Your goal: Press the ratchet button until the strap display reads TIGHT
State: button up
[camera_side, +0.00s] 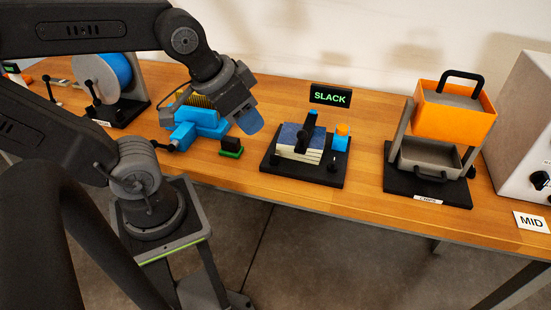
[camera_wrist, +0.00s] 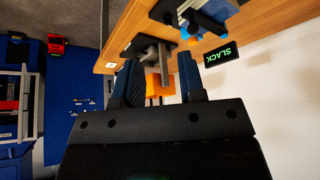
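The strap display (camera_side: 330,95) reads SLACK in green letters. It also shows rotated in the wrist view (camera_wrist: 217,55). Below it, a black base (camera_side: 290,177) holds a pale layered stack (camera_side: 299,154) with a dark strap over it. At the stack's right stands a blue ratchet block (camera_side: 340,143) with an orange button (camera_side: 342,129) on top. My gripper (camera_side: 250,122) hangs left of this fixture, above the table and apart from the button. In the wrist view my two blue fingers (camera_wrist: 160,82) stand apart with nothing held between them.
An orange bin (camera_side: 453,120) on a black stand is right of the fixture, with a control box (camera_side: 525,130) beyond it. A blue clamp-like device (camera_side: 196,125) and a small green-black block (camera_side: 231,147) lie near my gripper. A blue reel (camera_side: 115,72) stands far left.

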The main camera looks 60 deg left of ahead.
grip_shut()
dwell(1.4)
